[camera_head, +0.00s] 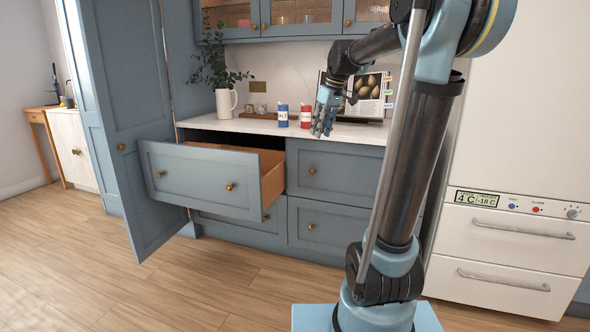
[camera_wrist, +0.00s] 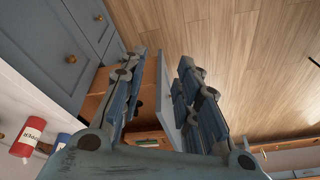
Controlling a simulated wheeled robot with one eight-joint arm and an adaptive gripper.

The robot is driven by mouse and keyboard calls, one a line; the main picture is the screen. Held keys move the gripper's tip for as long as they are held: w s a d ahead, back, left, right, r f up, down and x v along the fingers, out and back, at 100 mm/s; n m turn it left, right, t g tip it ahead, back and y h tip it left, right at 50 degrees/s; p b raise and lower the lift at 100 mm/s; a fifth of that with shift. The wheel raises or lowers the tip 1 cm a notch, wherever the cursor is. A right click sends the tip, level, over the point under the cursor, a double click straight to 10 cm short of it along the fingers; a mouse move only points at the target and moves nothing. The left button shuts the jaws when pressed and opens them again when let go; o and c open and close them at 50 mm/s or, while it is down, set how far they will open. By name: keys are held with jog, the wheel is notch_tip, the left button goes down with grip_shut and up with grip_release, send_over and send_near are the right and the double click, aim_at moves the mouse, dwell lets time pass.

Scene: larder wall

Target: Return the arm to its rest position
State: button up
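My gripper (camera_head: 325,120) hangs in front of the worktop, near the red can, with its fingers pointing down. In the wrist view my gripper (camera_wrist: 162,65) has its two fingers spread apart with nothing held between them. My arm rises from my base at the front and bends over toward the worktop. The open drawer (camera_head: 205,181) stands out from the cabinet to the left of my gripper. In the wrist view part of the open drawer (camera_wrist: 166,95) shows between and beyond the fingers; its contents are mostly hidden.
A blue can (camera_head: 283,115) and a red can (camera_head: 306,118) stand on the worktop (camera_head: 245,126), with a plant jug (camera_head: 226,103) and an open cookbook (camera_head: 366,97). A tall cabinet door (camera_head: 128,130) stands open at left. A white fridge (camera_head: 520,120) is at right. The floor is clear.

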jog(key=s+d+f+m+h, duration=0.1)
jog(key=s+d+f+m, duration=0.1)
jog(key=s+f, duration=0.6)
jog(key=s+d+f+m, duration=0.3)
jog(key=s+f, duration=0.6)
jog(key=s, duration=0.4)
jog(key=s+d+f+m+h, duration=0.1)
jog(key=s+d+f+m, duration=0.2)
jog(key=s+f, duration=0.5)
jog(key=shift+s+d+f+h, duration=0.35)
jog(key=shift+s+d, duration=0.5)
jog(key=shift+s, duration=0.35)
jog(key=shift+w+f, duration=0.25)
jog(key=shift+w, duration=0.2)
